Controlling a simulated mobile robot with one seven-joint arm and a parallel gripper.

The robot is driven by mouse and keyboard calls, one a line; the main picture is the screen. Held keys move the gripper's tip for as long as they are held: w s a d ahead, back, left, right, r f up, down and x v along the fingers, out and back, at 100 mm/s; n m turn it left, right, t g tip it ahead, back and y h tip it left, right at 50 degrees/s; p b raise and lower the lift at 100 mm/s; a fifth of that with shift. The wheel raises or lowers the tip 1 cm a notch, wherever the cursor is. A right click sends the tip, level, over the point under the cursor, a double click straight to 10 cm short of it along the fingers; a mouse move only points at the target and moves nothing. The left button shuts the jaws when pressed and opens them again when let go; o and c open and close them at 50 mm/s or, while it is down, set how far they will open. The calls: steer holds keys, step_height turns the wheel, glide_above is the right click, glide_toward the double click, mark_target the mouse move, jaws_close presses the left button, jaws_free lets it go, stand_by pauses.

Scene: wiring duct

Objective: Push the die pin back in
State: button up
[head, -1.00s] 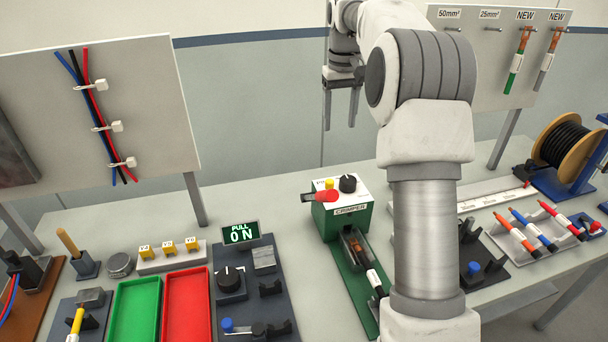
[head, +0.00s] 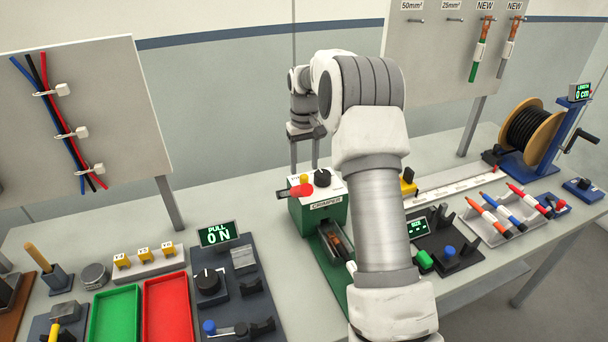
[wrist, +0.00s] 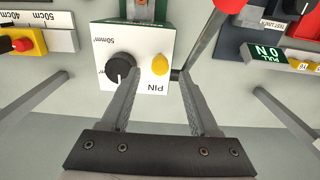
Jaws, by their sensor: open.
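The die pin is a yellow knob (wrist: 160,64) beside the word PIN on the white top plate of the green crimper (head: 318,218). It also shows in the head view (head: 304,179), next to the black dial (head: 322,178). My gripper (wrist: 157,75) is open and empty. In the wrist view its two fingers point at the crimper top, with the dial near the left finger and the pin near the right one. In the head view my gripper (head: 305,163) hangs just behind and above the crimper. I cannot tell how far the pin stands out.
A red-ended lever (head: 300,190) sticks out at the crimper's side, close to the pin. A cable (head: 337,240) lies in the crimper's front channel. The pull tester (head: 216,234) stands to the left, a die-size station (head: 440,250) to the right.

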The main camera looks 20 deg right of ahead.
mark_target(304, 176)
steer(key=shift+f, duration=2.1)
jaws_close()
